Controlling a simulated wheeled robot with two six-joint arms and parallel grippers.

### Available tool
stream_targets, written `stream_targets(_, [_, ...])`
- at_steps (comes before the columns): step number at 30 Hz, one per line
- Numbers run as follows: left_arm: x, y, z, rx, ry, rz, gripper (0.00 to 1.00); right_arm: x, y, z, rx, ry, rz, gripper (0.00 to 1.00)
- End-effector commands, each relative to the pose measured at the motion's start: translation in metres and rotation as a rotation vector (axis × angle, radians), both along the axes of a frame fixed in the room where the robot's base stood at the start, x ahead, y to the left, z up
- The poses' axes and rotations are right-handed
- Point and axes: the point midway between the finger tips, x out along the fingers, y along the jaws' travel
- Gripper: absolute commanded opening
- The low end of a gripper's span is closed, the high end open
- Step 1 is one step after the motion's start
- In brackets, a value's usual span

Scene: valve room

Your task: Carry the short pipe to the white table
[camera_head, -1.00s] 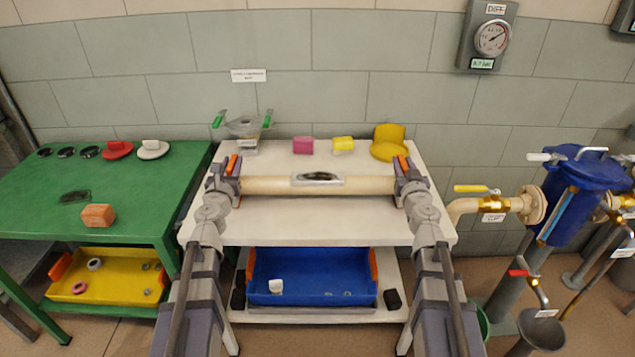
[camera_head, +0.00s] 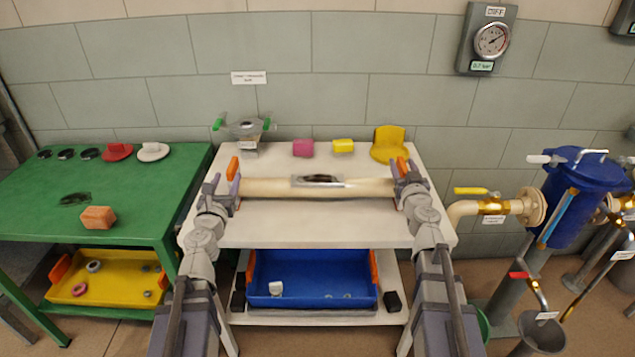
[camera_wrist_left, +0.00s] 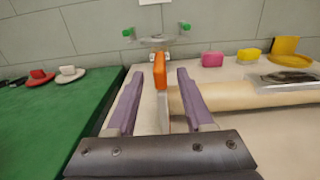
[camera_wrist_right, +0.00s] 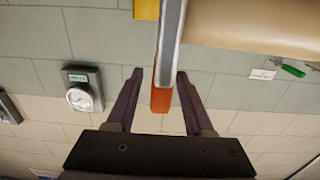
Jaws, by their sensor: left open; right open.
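The short pipe (camera_head: 270,188), cream with a metal plate at its middle, lies level across the white table (camera_head: 300,225). Each end has an upright orange-tipped handle. My left gripper (camera_head: 221,187) is open at the left handle (camera_head: 232,167). In the left wrist view, this handle (camera_wrist_left: 161,75) stands between the spread fingers, apart from both. My right gripper (camera_head: 407,175) is open at the right handle (camera_head: 401,164). In the right wrist view, its fingers lie either side of that orange tip (camera_wrist_right: 161,98). The pipe's underside is hidden.
Pink (camera_head: 303,148) and yellow (camera_head: 343,145) blocks, a yellow seat-shaped piece (camera_head: 388,146) and a green-handled clear device (camera_head: 246,130) stand behind the pipe. A green table (camera_head: 130,195) is left. Pipework with a blue vessel (camera_head: 577,190) is right. The white table's front is clear.

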Motion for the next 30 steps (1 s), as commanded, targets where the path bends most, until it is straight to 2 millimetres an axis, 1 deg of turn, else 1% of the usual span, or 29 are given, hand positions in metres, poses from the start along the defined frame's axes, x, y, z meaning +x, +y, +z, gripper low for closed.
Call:
stream_targets(1, [-0.007, 0.0, 0.0, 0.0, 0.0, 0.0, 0.53, 0.0, 0.0, 0.0, 0.0, 0.0, 0.0, 0.53])
stream_targets(2, [-0.008, 0.0, 0.0, 0.0, 0.0, 0.0, 0.53, 0.0, 0.0, 0.0, 0.0, 0.0, 0.0, 0.53])
stream_targets(7, [-0.008, 0.0, 0.0, 0.0, 0.0, 0.0, 0.53, -0.002, 0.0, 0.0, 0.0, 0.0, 0.0, 0.53])
stream_targets(10, [-0.007, 0.0, 0.0, 0.0, 0.0, 0.0, 0.53, -0.008, 0.0, 0.0, 0.0, 0.0, 0.0, 0.53])
stream_targets(14, [-0.007, 0.0, 0.0, 0.0, 0.0, 0.0, 0.53, -0.023, 0.0, 0.0, 0.0, 0.0, 0.0, 0.53])
stream_targets(21, [-0.007, 0.0, 0.0, 0.0, 0.0, 0.0, 0.53, -0.063, 0.0, 0.0, 0.0, 0.0, -0.001, 0.53])
stream_targets(23, [-0.007, 0.0, 0.0, 0.0, 0.0, 0.0, 0.53, -0.07, 0.0, 0.0, 0.0, 0.0, -0.001, 0.53])
stream_targets(26, [-0.007, 0.0, 0.0, 0.0, 0.0, 0.0, 0.53, -0.076, 0.0, 0.0, 0.0, 0.0, 0.0, 0.53])
stream_targets(30, [-0.007, 0.0, 0.0, 0.0, 0.0, 0.0, 0.53, -0.075, 0.0, 0.0, 0.0, 0.0, 0.0, 0.53])
